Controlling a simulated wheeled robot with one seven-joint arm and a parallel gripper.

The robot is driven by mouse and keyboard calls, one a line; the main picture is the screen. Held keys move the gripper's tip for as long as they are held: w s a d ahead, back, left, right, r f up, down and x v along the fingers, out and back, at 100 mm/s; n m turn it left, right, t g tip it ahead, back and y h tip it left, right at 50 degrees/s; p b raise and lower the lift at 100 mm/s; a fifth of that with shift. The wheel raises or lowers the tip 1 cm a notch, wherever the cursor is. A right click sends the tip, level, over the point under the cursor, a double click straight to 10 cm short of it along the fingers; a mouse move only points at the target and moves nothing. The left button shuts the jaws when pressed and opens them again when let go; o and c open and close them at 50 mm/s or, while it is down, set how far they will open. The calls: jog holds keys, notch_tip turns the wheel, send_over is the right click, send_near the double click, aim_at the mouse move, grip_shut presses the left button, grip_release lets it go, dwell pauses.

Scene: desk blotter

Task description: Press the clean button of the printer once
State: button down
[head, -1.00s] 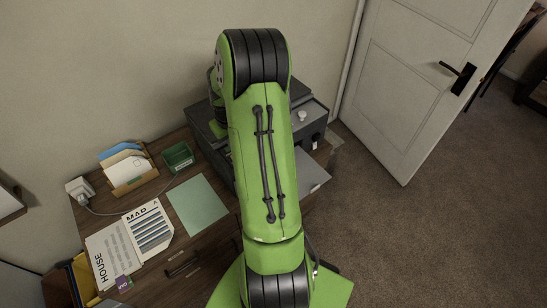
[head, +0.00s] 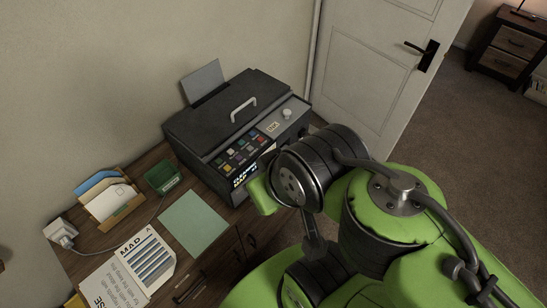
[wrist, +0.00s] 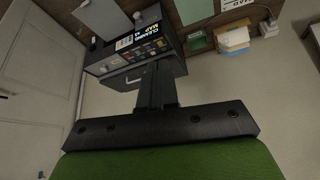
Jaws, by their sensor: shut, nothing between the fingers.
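The dark printer (head: 215,128) stands at the right end of the desk, with a grey lid handle and a sloped front panel of several small coloured buttons (head: 240,154). A label reading "CLEANING MAP" is on its front; part of the text is hidden by my arm. I cannot tell which button is the clean one. The printer (wrist: 165,68) also shows rotated in the wrist view, beyond the fingers. My gripper (wrist: 158,72) is shut and empty, apart from the panel as far as I can tell. In the head view its fingertips are hidden behind my arm.
A pale knob (head: 286,113) sits on the printer's right side. A green sheet (head: 194,221), a small green box (head: 163,177), a letter holder (head: 112,204) and printed papers (head: 135,262) lie on the desk to the left. A white door (head: 370,70) stands at the right.

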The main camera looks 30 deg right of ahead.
dwell(0.3)
jog(key=shift+r, duration=0.1)
notch_tip(320, 180, up, 7)
jog(key=p, duration=0.5)
dwell(0.4)
